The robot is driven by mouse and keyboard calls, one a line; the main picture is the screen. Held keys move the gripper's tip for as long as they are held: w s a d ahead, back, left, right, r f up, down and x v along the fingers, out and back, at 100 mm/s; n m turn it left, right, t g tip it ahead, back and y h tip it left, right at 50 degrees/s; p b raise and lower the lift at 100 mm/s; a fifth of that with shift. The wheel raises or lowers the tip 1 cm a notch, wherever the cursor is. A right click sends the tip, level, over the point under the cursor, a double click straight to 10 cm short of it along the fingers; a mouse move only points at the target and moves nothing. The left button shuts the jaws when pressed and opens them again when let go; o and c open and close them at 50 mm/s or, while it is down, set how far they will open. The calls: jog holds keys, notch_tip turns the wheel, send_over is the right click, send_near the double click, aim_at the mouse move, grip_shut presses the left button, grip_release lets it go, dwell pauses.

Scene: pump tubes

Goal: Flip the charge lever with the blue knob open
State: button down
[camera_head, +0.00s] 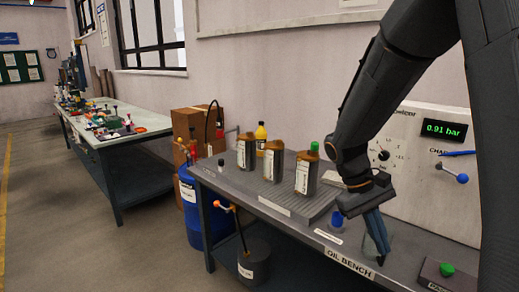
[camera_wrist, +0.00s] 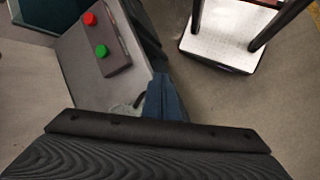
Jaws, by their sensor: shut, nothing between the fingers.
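The charge lever (camera_head: 448,171) is a short pale rod on the white panel in the head view. It slopes slightly down to the right and ends in a blue knob (camera_head: 462,178). A thin blue bar (camera_head: 458,153) lies just above it. My gripper (camera_head: 382,257) is shut and empty, with its fingers pointing down over the front of the oil bench. It is left of and below the lever, apart from it. In the wrist view the closed blue fingers (camera_wrist: 166,84) show at the middle, and the lever is not in view.
The panel display (camera_head: 443,129) reads 0.91 bar.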

aim_at(452, 173)
jog(key=s+a+f+m+t+y, duration=0.25)
jog(key=s+a+y, duration=0.25)
jog(key=s+a, duration=0.55)
jog(key=w+d+r+n+t+h, duration=0.2)
jog(key=w+d+r+n+t, duration=0.3)
jog(key=d, duration=0.6)
jog(key=w+d+r+n+t+h, duration=0.1)
jog(key=w+d+n+t+h, duration=0.1)
jog(key=w+d+n, duration=0.6)
jog(key=s+d+r+n+t, duration=0.1)
jog(key=d+r+n+t, duration=0.1)
jog(key=d+r+n, duration=0.35)
jog(key=s+d+r+n+t, duration=0.1)
jog(key=d+r+n+t, duration=0.2)
jog(key=d+n, duration=0.4)
jog(key=w+d+f, duration=0.3)
jog(key=w+d, duration=0.3)
jog(key=w, duration=0.3)
jog(key=shift+w+d+m+p, duration=0.4)
